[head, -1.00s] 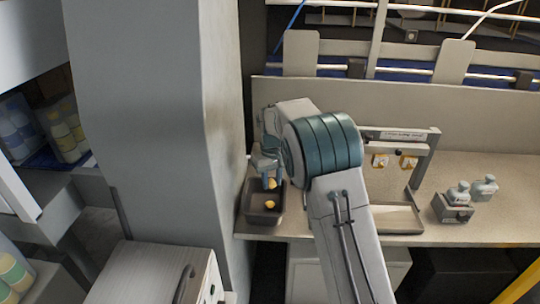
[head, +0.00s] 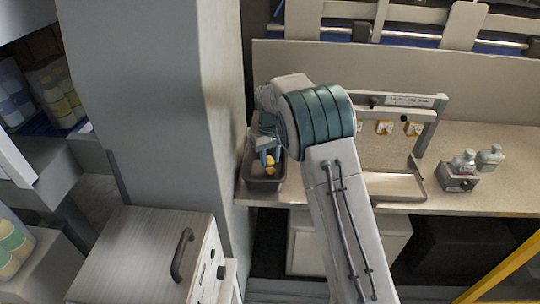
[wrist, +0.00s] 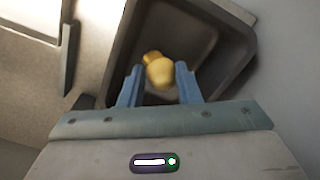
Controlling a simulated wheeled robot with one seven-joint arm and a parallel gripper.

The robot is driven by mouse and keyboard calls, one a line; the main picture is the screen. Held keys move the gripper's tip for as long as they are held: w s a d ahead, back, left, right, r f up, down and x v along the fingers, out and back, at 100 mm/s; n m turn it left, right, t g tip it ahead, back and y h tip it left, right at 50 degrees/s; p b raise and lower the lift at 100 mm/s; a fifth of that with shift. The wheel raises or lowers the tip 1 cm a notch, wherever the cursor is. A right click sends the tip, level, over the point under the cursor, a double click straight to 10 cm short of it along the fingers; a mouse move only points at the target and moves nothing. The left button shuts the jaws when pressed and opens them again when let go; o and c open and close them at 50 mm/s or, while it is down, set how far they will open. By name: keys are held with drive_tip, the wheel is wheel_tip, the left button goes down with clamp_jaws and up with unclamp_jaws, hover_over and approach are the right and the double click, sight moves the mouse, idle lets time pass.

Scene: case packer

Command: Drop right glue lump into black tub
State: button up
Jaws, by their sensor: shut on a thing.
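The black tub (head: 262,185) is a dark open tray at the left end of the bench, beside the grey column; its inside fills much of the wrist view (wrist: 195,40). My gripper (head: 270,160) points down over the tub. In the wrist view its two blue fingers (wrist: 160,88) are shut on a yellow glue lump (wrist: 160,72). A second yellow lump (wrist: 151,56) shows just beyond it, in the tub. The held lump partly covers the second one, and I cannot tell whether they touch.
A grey frame (head: 428,130) with small yellow tags and a shallow tray (head: 390,186) stand right of my arm. Two bottles (head: 465,163) (head: 489,157) are farther right, one in a grey holder. The grey column (head: 205,120) rises close left of the tub.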

sight(270, 157)
drive_tip(key=o, duration=1)
wheel_tip(270, 157, up, 14)
drive_tip(key=b, duration=0.1)
drive_tip(key=shift+b, duration=0.35)
